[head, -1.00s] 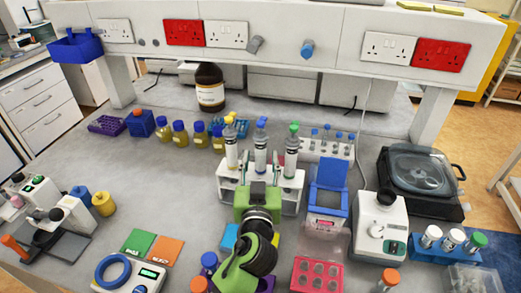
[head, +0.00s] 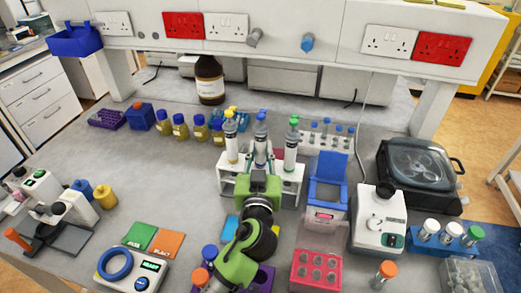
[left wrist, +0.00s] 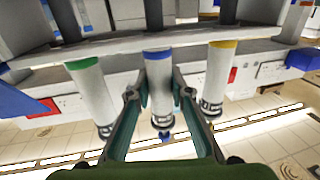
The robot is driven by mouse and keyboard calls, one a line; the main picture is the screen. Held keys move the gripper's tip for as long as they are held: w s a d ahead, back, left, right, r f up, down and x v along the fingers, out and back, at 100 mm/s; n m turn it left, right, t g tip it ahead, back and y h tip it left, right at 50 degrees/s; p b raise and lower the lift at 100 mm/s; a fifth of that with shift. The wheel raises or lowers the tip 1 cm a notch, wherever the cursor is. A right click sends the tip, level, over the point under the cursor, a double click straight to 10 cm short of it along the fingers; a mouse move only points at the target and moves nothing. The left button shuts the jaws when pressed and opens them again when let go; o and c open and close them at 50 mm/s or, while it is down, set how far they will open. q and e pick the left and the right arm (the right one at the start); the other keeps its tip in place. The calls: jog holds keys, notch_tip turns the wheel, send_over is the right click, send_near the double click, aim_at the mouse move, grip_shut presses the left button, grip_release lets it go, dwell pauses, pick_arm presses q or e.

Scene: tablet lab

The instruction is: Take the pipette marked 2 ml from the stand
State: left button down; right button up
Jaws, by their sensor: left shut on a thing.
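Three pipettes stand side by side in a white stand (head: 232,188) in the head view: one with a yellow top (head: 231,136), one with a blue top (head: 261,140) and one with a green top (head: 291,145). Their volume marks are too small to read. My left gripper (head: 262,163) is at the middle, blue-topped pipette, shut on its body. In the left wrist view the blue-banded pipette (left wrist: 158,85) is between the two fingers, with the green-banded pipette (left wrist: 92,95) to the left and the yellow-banded pipette (left wrist: 217,80) to the right, both clear of the fingers. My right gripper is out of view.
Several yellow bottles with blue caps (head: 180,127) stand behind left of the stand. A blue open-lidded box (head: 327,185) stands close on the right, with a white device (head: 378,220) beyond. A pink well plate (head: 316,270) lies in front. The bench at left centre is clear.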

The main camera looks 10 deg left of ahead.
pick_arm(q)
notch_tip(320, 180, up, 18)
jog(key=p, duration=1.3)
jog(key=shift+f, duration=0.1)
jog(key=c, duration=2.4)
grip_release()
grip_shut()
